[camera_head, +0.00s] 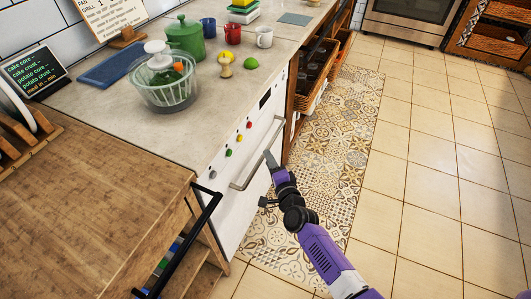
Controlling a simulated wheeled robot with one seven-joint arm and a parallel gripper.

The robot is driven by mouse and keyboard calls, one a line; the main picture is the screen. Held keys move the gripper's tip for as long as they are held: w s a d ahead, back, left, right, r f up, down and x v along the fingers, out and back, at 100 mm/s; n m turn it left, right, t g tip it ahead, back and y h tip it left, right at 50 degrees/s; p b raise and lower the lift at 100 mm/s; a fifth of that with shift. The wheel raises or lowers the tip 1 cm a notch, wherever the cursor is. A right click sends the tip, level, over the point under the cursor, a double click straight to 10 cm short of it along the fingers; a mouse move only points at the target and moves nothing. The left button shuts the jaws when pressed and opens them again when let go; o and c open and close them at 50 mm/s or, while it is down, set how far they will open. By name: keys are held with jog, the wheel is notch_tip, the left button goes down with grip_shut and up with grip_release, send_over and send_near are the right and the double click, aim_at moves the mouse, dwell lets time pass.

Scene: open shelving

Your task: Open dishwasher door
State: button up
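The white dishwasher (237,212) stands under the counter, and its door looks upright and closed. Its long silver bar handle (246,178) runs across the upper part of the door. A row of coloured buttons and a dark display sit on the panel above the handle. My gripper (269,160) is at the handle, with a grey finger right by the bar's middle. I cannot tell whether it touches or hooks the bar. The finger spacing is not clear from this angle.
A wooden cabinet with a black handle (183,245) stands left of the dishwasher. Open shelving with baskets (312,92) is to its right. The counter (205,128) holds a glass bowl (165,90), a green pot (185,38) and mugs. A patterned rug (335,150) covers the floor in front.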

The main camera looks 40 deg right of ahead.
jog(key=shift+b+x, duration=0.75)
jog(key=shift+x, duration=1.65)
grip_shut()
